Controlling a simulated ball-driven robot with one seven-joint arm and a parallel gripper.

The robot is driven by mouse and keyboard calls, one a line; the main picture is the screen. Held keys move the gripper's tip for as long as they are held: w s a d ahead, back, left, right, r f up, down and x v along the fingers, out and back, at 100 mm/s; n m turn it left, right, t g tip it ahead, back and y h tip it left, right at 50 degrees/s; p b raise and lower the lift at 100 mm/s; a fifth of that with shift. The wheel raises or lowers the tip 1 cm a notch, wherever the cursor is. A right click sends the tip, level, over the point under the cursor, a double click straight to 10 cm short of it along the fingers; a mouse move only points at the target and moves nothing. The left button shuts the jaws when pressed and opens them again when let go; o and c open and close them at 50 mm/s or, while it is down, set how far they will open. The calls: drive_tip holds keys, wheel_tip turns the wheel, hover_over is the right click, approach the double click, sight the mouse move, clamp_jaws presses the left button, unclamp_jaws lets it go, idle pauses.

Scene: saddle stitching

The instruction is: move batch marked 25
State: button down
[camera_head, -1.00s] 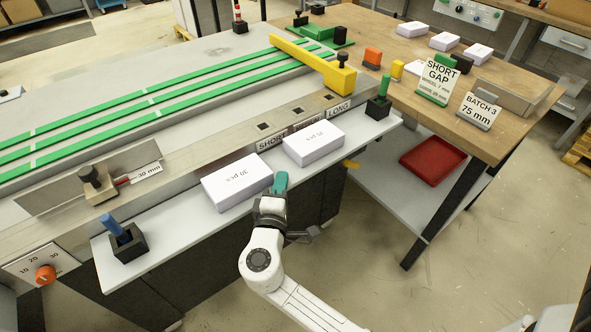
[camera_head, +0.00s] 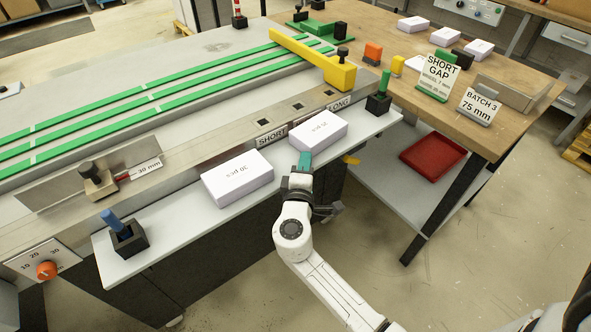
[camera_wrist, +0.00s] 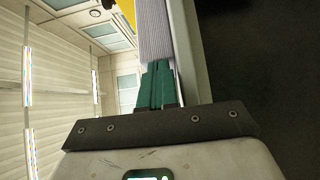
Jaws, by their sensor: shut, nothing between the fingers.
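Two white batches lie on the white front ledge (camera_head: 180,225) of the stitching machine. The left batch (camera_head: 237,178) has upside-down print that looks like 30 pcs. The right batch (camera_head: 320,128) has small upside-down print that I cannot read surely. My gripper (camera_head: 305,160) is shut, its teal fingertips at the near side of the right batch, seemingly touching it. In the wrist view the shut fingers (camera_wrist: 157,85) point at the layered page edges of this batch (camera_wrist: 154,35), with nothing held. Labels SHORT (camera_head: 272,135) and LONG (camera_head: 340,104) show on the machine front; the right batch hides the label between them.
A blue handle (camera_head: 113,220) and a green handle (camera_head: 385,80) stand at the ledge's two ends. A yellow bar (camera_head: 315,60) crosses the machine top. A wooden table (camera_head: 520,95) at right carries signs and several white packs; a red tray (camera_head: 433,156) sits below.

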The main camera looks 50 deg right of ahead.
sight(342, 133)
drive_tip(key=s+d+b, duration=0.1)
drive_tip(key=d, duration=0.3)
drive_tip(key=s+d+b, duration=0.1)
drive_tip(key=d, duration=0.3)
drive_tip(key=s+d+b, duration=0.1)
drive_tip(key=d, duration=0.3)
drive_tip(key=shift+s, duration=0.3)
drive_tip(key=shift+w, duration=0.1)
